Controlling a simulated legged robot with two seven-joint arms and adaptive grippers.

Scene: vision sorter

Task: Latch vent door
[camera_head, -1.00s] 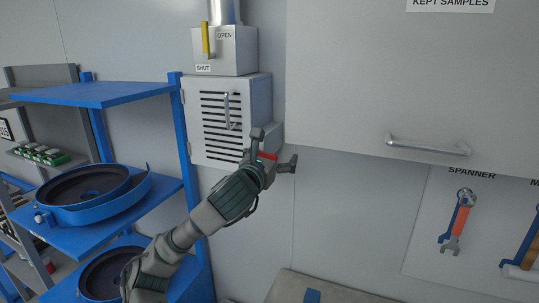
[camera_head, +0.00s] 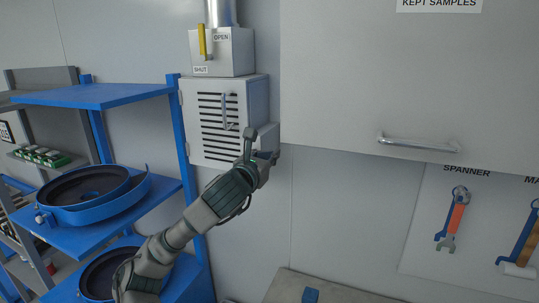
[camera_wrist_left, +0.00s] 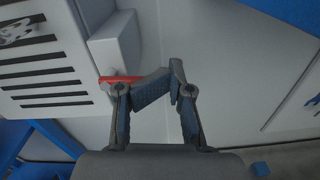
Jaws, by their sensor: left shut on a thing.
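The vent door (camera_head: 210,149) is a pale panel with dark slots and an upright metal handle (camera_head: 226,112); it looks flat against its box. In the wrist view the slotted door (camera_wrist_left: 75,58) is at the left. Beside the door is a pale latch block (camera_head: 268,132), also in the wrist view (camera_wrist_left: 122,38). A red latch lever (camera_wrist_left: 116,79) reaches from the block to my fingers, which partly hide it. My left gripper (camera_head: 262,149) is at the door's lower right, its fingers shut on the red lever in the wrist view (camera_wrist_left: 169,82). My right gripper is not in view.
Blue shelving (camera_head: 110,95) stands close on the left. A large cabinet with a bar handle (camera_head: 418,143) is on the right. A worktop (camera_head: 335,290) lies below.

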